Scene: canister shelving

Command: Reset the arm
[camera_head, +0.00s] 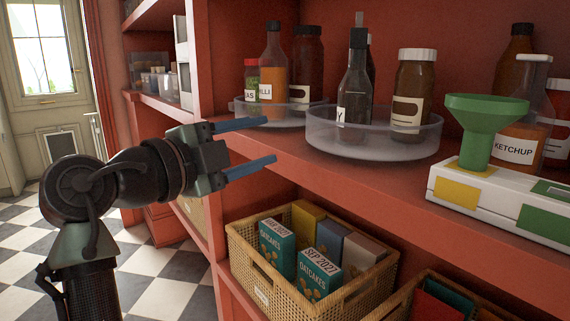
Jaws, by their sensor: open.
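My gripper (246,146) is at the left middle of the head view, with its two blue fingers spread apart and nothing between them. It points right, toward the front edge of the red shelf (330,165). My arm is bent, rising from the bottom left to the wrist. The upper finger is near the clear round tray (240,105) at the back left of the shelf; I cannot tell the exact gap. The lower finger shows in front of the shelf's front edge.
A larger clear tray (425,147) holds a dark bottle (353,95) and a brown jar (413,90). A green funnel (487,125) stands on a white box (450,190) at right. Below, a wicker basket (262,285) holds several boxes. The checkered floor (150,262) at left is clear.

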